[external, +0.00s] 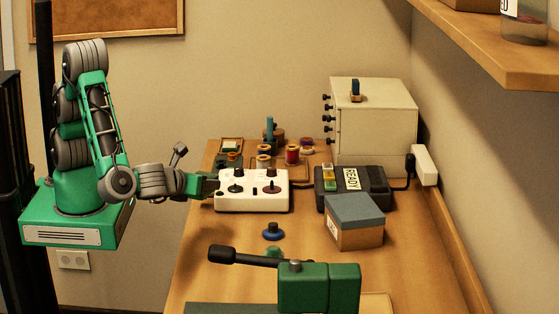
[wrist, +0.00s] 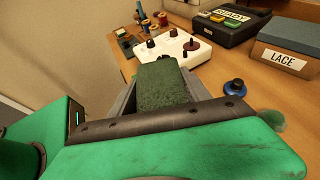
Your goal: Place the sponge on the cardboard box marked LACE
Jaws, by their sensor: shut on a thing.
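My gripper (wrist: 158,95) is shut on the sponge (wrist: 165,84), a dark green block held between its jaws in the wrist view. In the external view my gripper (external: 206,185) is at the table's left side, beside the white control box; the sponge is hard to make out there. The cardboard box marked LACE (external: 356,234) stands right of the middle of the table, with a flat blue-grey lid.
A white control box (external: 252,204) with dark knobs stands by my gripper. A black device marked READY (external: 372,193) sits just behind the LACE box. A blue knob (external: 273,234) stands on the table. A green object with a dark handle (external: 318,287) is in the foreground. Spools stand behind.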

